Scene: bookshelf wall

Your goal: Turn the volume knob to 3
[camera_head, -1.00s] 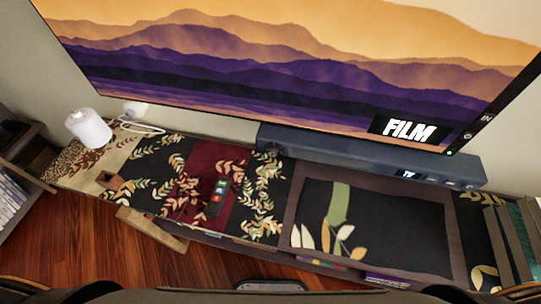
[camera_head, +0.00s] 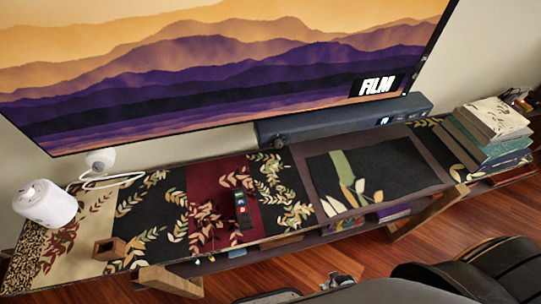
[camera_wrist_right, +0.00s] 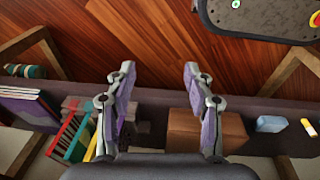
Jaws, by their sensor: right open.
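A dark soundbar (camera_head: 340,119) lies below the large screen, at the back of the long patterned bench. A small dark round knob (camera_head: 279,143) shows at the soundbar's left end; its marks are too small to read. A small lit display (camera_head: 383,121) shows on the soundbar's front, right of its middle. My right gripper (camera_wrist_right: 158,75) is open and empty in the right wrist view, over wooden floor and the edge of a low shelf with objects. The knob is not in that view. My left gripper is not in view.
A dark remote (camera_head: 241,212) lies on the bench's red strip. A white cylinder (camera_head: 45,204) and a wooden cube (camera_head: 109,248) stand at the left. Stacked books (camera_head: 490,130) stand at the right end. A brown box (camera_wrist_right: 205,131) sits on the shelf near my right fingers.

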